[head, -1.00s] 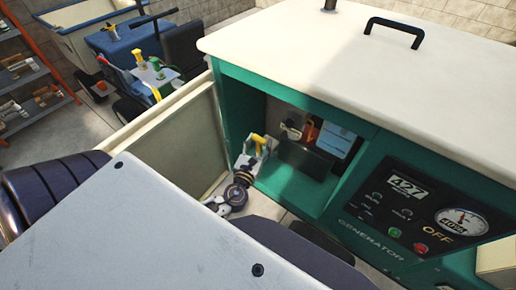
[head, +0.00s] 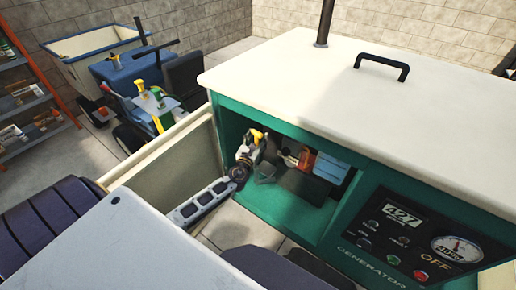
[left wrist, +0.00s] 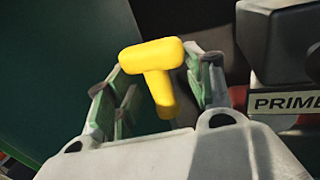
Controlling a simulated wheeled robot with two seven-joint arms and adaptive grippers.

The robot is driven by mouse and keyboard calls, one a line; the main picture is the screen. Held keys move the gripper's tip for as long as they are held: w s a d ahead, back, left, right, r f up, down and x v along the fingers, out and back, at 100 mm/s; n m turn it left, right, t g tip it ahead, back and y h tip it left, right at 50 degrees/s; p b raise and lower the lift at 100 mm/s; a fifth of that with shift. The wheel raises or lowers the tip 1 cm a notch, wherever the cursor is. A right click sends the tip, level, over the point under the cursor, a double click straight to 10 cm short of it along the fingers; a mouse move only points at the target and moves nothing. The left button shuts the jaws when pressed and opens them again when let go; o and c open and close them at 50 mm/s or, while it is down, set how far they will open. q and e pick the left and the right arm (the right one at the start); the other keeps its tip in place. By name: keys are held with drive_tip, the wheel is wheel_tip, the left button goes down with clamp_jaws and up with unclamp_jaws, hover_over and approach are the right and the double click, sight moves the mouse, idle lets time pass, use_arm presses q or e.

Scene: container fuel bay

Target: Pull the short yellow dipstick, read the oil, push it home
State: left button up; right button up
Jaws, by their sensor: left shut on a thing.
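The short yellow dipstick shows its T-shaped handle (head: 258,135) inside the open generator compartment at the left. In the left wrist view the handle (left wrist: 152,58) stands tilted between my two fingers, with its crossbar above them. My left gripper (head: 253,147) is shut on this dipstick, and its fingers (left wrist: 163,92) flank the yellow stem. The lower stem is hidden behind my gripper's palm, so no rod or oil mark shows. My right gripper is in neither view.
The green generator (head: 236,122) has a cream lid and a control panel (head: 405,235) at right. Its cream door (head: 170,170) stands open at left. A dark block with a PRIME label (left wrist: 285,102) sits close right of my fingers. A cart (head: 140,85) and shelf (head: 30,105) stand behind.

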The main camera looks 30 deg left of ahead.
use_arm(q)
drive_tip(key=shift+w+a+r, duration=0.25)
drive_tip(key=shift+w+a, duration=0.25)
drive_tip(key=shift+w, duration=0.1)
drive_tip(key=shift+w+a+r, duration=0.2)
drive_tip(key=shift+w+a, duration=0.3)
drive_tip(key=shift+w, duration=0.1)
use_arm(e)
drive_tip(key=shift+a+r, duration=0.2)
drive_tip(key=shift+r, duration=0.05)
use_arm(q)
drive_tip(key=shift+f, duration=0.25)
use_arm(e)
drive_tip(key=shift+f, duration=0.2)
use_arm(q)
drive_tip(key=shift+f+b, duration=3.05)
drive_tip(key=shift+f, duration=0.1)
drive_tip(key=shift+f+b, duration=0.5)
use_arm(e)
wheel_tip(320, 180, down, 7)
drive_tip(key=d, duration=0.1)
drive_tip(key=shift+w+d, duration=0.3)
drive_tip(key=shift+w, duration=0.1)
use_arm(q)
drive_tip(key=shift+f, duration=0.2)
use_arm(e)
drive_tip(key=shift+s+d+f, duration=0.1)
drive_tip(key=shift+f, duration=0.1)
